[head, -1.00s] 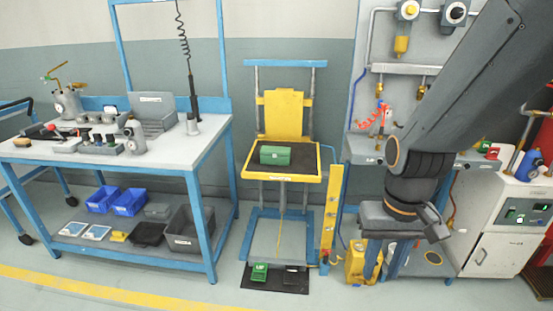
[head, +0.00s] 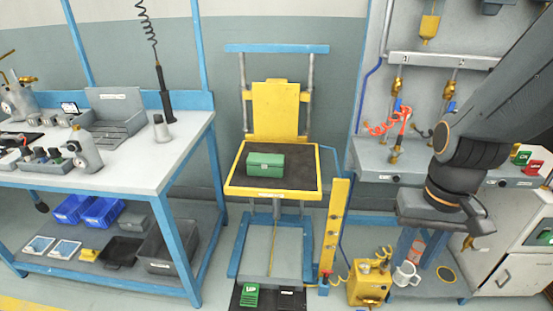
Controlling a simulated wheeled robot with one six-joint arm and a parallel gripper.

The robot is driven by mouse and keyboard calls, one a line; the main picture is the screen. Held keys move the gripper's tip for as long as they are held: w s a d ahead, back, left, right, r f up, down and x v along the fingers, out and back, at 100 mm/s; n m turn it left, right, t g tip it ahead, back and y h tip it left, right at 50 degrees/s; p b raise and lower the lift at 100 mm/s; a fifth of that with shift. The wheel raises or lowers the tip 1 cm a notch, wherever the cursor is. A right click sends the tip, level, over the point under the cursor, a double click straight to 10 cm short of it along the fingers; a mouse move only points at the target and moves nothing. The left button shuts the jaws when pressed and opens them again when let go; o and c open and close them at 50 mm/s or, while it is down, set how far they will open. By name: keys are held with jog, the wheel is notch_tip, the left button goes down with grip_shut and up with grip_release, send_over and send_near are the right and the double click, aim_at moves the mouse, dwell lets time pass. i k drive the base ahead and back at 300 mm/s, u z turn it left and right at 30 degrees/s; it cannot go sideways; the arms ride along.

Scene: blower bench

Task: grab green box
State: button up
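The green box (head: 265,165) sits on the dark mat of a yellow-framed lift platform (head: 273,194) in the middle of the head view. My gripper (head: 468,240) hangs at the right of the view, below my dark arm, well apart from the box. Its fingers are small and partly hidden, so I cannot tell whether they are open. I see nothing held in it.
A workbench (head: 182,170) with tools stands at the left, bins on its lower shelf. A yellow post (head: 334,232) rises at the platform's front right, beside a yellow unit (head: 369,283). Floor pedals lie below the platform.

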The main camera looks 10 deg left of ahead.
aim_at(258, 164)
jog(key=u, duration=0.65)
jog(key=i, duration=1.15)
jog(key=u, duration=0.3)
